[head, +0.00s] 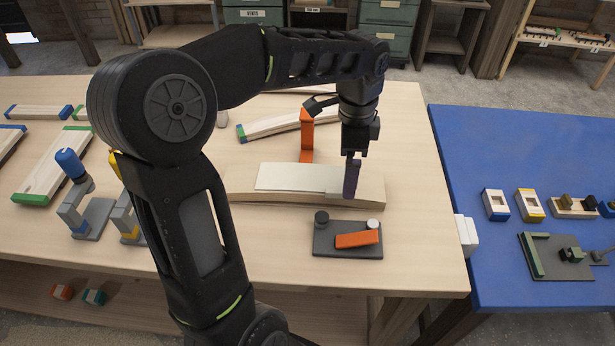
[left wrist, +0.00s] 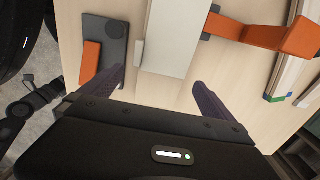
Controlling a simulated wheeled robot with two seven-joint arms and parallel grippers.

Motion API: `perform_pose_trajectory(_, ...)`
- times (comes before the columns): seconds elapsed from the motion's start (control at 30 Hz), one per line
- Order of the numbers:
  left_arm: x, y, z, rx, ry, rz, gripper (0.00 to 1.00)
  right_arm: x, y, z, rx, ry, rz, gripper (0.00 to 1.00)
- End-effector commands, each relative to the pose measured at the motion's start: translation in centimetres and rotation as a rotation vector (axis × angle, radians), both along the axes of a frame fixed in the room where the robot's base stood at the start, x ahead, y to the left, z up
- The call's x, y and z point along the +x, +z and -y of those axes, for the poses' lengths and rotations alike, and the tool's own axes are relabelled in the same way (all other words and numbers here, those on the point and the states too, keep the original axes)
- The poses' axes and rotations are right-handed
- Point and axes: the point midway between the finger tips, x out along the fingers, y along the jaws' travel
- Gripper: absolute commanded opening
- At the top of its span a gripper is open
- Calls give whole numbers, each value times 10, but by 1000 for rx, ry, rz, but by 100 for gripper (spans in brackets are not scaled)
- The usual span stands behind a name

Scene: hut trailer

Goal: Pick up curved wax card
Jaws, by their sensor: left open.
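A pale, gently curved sheet, which looks like the wax card (head: 292,177), lies on a low wooden form (head: 270,199) on the wooden table. In the left wrist view the pale sheet (left wrist: 175,38) runs away from between my fingertips. My left gripper (head: 352,182) points down over the right end of the form. In the left wrist view the left gripper (left wrist: 160,85) is open, one finger on each side of the sheet's near end, with nothing clamped. Exact finger height over the form is hard to tell. My right gripper is not in view.
A dark grey plate (head: 322,250) with an orange bar (head: 357,240) and two knobs lies in front of the form. An orange upright bracket (head: 306,135) stands behind it. Grey fixtures (head: 97,215) stand left. A blue table (head: 520,130) adjoins at right.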

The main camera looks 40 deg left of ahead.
Motion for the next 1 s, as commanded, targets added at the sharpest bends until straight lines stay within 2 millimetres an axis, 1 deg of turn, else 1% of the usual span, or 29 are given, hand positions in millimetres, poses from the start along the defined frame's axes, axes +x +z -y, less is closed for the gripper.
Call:
perform_pose_trajectory(0.1, -1, -17, 0, -1, 0, -3, 100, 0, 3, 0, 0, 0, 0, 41)
perform_pose_trajectory(0.2, -1, -25, 0, 0, 0, -2, 100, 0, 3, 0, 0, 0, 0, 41)
perform_pose_trajectory(0.8, 0, -26, 0, 1, 0, 1, 100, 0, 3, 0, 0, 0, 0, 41)
perform_pose_trajectory(0.87, 0, -26, 0, 1, 0, 1, 96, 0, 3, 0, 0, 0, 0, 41)
perform_pose_trajectory(1.0, 0, -26, 0, 1, 0, 1, 84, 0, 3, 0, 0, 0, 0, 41)
